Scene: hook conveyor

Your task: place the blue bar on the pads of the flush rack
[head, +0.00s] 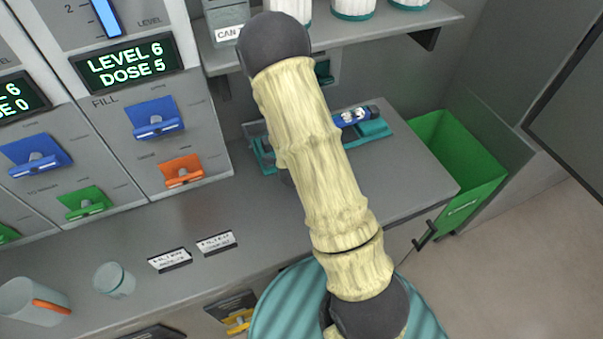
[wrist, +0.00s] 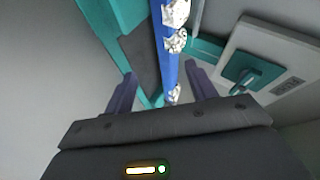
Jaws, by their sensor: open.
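The blue bar (head: 352,117) shows to the right of my arm in the head view, lying along the teal rack (head: 372,134) on the counter. My arm covers its left part. In the wrist view the blue bar (wrist: 168,65) carries several silvery fittings and runs between the fingers of my gripper (wrist: 160,73). The fingers are apart, with a gap on each side of the bar. The teal rack (wrist: 100,22) with a dark pad (wrist: 141,48) lies beside the bar there. I cannot tell whether the bar rests fully on the pads. My gripper is hidden in the head view.
A green bin (head: 455,160) stands at the counter's right end. A shelf (head: 400,25) with white containers hangs above. A dispenser panel (head: 110,110) with blue, green and orange levers is at left. A mug (head: 30,300) and a glass (head: 114,279) stand front left. A teal lever (wrist: 247,75) sits on a plate.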

